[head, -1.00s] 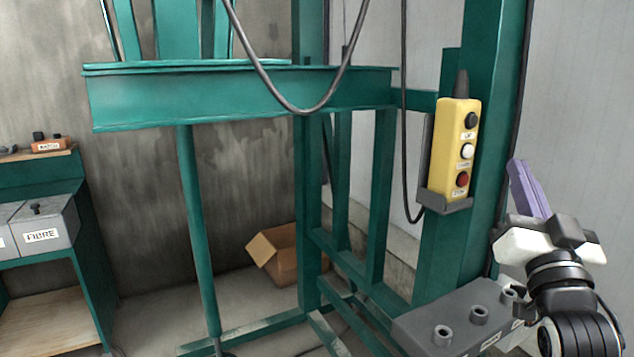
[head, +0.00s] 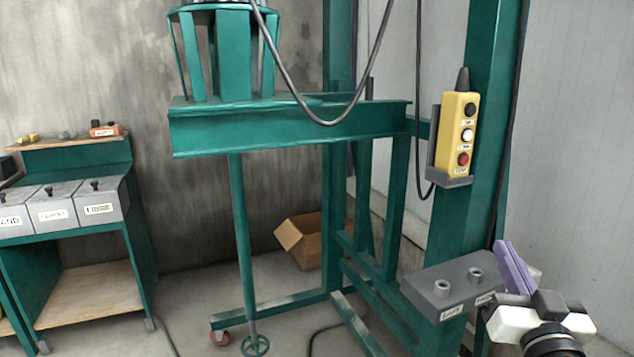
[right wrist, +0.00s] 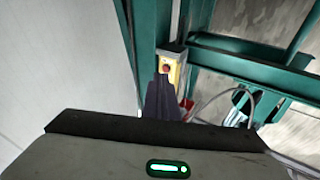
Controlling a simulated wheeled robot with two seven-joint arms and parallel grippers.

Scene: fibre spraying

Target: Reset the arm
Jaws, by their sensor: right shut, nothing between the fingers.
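My right gripper (head: 503,248) is at the lower right of the head view, with purple fingers and a white and dark grey body. Its fingers are shut with nothing between them, and they point up. It is below and to the right of the yellow push-button pendant (head: 458,138), apart from it. In the right wrist view the closed dark fingers (right wrist: 163,98) show in front of the pendant (right wrist: 172,66), hiding part of it. My left gripper is in neither view.
A grey block with round posts (head: 455,285) is just left of my right gripper. A green steel frame (head: 290,130) with a hanging cable fills the middle. A cardboard box (head: 300,240) lies on the floor behind. A bench with labelled grey bins (head: 55,208) stands at the left.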

